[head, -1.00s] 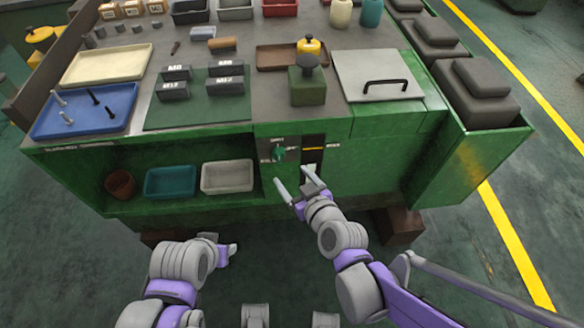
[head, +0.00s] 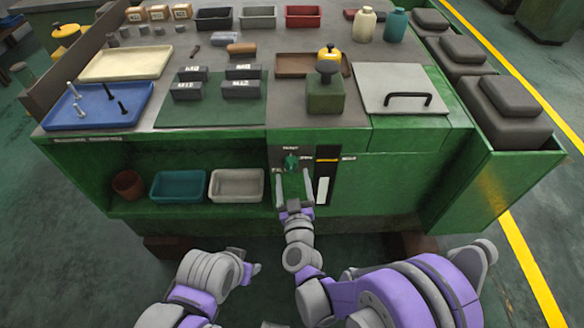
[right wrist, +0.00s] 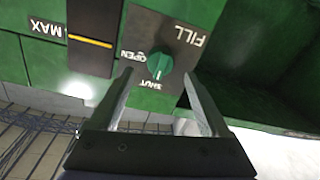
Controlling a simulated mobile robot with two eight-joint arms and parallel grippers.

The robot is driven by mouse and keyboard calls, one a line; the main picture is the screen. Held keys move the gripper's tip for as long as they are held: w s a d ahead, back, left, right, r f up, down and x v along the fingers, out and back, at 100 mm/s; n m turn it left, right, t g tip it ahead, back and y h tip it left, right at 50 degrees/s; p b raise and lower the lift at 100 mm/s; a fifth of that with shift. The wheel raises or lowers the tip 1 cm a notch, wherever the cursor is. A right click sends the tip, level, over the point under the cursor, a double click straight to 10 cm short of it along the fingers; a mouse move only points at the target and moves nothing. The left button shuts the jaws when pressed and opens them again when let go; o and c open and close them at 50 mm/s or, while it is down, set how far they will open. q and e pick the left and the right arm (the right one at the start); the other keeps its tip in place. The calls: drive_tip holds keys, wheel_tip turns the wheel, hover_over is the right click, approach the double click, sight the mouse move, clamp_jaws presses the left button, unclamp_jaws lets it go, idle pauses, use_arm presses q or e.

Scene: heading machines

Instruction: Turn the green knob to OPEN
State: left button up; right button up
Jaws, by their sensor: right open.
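The green knob (head: 291,161) is on the front panel of the green bench. In the right wrist view the knob (right wrist: 160,65) sits on a dark plate marked FILL, OPEN and SHUT. A pale mark on the knob faces the SHUT label. My right gripper (head: 293,174) is open and empty just in front of the plate. In the right wrist view its fingers (right wrist: 158,80) stand apart on either side of the knob, without visible contact. My left gripper (head: 252,269) is low and away from the bench; its jaws are too small to read.
A level gauge (head: 322,188) marked MAX is beside the knob plate. A shelf left of it holds a white bin (head: 237,186) and a teal bin (head: 179,187). The floor in front is clear.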

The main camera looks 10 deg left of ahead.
sight(291, 170)
drive_tip(key=shift+x, duration=2.1)
clamp_jaws()
